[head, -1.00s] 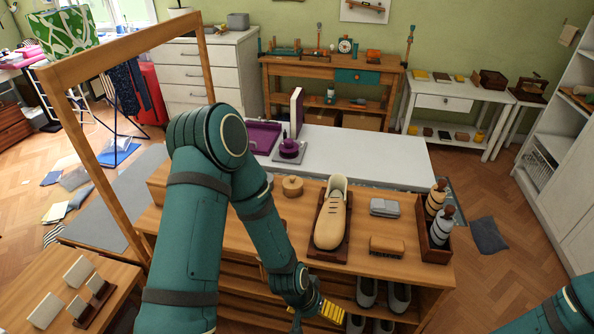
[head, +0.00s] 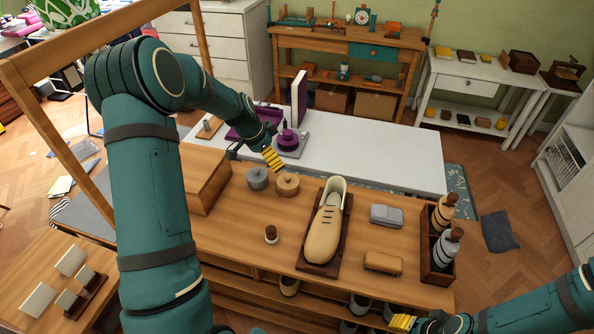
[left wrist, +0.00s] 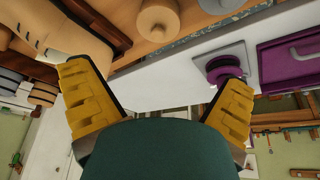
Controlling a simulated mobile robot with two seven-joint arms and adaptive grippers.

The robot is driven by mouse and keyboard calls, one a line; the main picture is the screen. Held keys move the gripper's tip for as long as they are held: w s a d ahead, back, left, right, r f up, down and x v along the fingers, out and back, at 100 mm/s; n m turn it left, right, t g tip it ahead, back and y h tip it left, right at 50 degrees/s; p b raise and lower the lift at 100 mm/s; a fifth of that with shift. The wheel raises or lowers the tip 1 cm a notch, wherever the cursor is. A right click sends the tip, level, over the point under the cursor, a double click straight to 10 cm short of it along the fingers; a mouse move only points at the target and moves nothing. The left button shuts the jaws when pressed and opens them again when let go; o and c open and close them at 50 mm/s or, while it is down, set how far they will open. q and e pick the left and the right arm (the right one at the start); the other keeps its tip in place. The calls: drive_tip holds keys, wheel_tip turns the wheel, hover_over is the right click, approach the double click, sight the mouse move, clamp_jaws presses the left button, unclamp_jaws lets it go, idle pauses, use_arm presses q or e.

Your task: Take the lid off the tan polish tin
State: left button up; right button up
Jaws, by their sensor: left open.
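The tan polish tin (head: 288,184) is a short round tin with a small knob on its lid, lid on, standing on the wooden bench top (head: 235,225). It also shows at the top of the left wrist view (left wrist: 155,20). A similar grey tin (head: 257,178) stands just left of it. My left gripper (head: 272,158) is open and empty, above and behind the two tins and apart from them; its yellow fingers (left wrist: 155,100) are spread in the left wrist view. My right gripper (head: 403,322) is at the bottom edge; its jaws are too small to read.
A tan shoe (head: 325,228) on a dark stand is right of the tins. A grey case (head: 386,215), a brush (head: 383,263) and a bottle crate (head: 425,262) are further right. A wooden box (head: 200,178) is left.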

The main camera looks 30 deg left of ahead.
sight(286, 177)
use_arm(q)
drive_tip(key=x, duration=0.7)
drive_tip(key=shift+f+b, duration=0.15)
drive_tip(key=shift+b, duration=0.15)
drive_tip(key=shift+x, duration=3.2)
drive_tip(key=shift+d, duration=0.2)
drive_tip(key=shift+c, duration=0.3)
drive_tip(key=c, duration=0.9)
